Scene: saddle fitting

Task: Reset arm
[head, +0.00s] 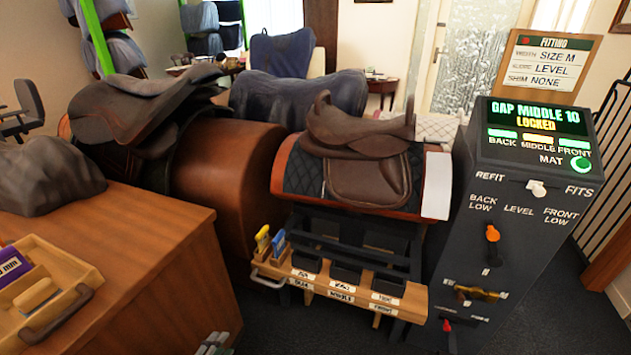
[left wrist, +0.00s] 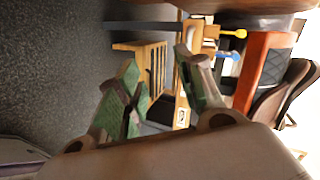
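My left gripper (head: 213,343) shows only as small fingertips at the bottom edge of the head view, right of the wooden desk and above the dark floor. In the left wrist view its green-padded fingers (left wrist: 168,90) stand apart with nothing held between them. The left gripper is open and touches nothing that I can see. My right gripper is in neither view.
A wooden desk (head: 130,245) with a tray (head: 75,295) stands at the left. A brown saddle (head: 365,150) sits on a stand above a rack of bins (head: 340,285). A control console (head: 520,220) reads "GAP MIDDLE 10 LOCKED". Dark floor (head: 290,330) lies open in front.

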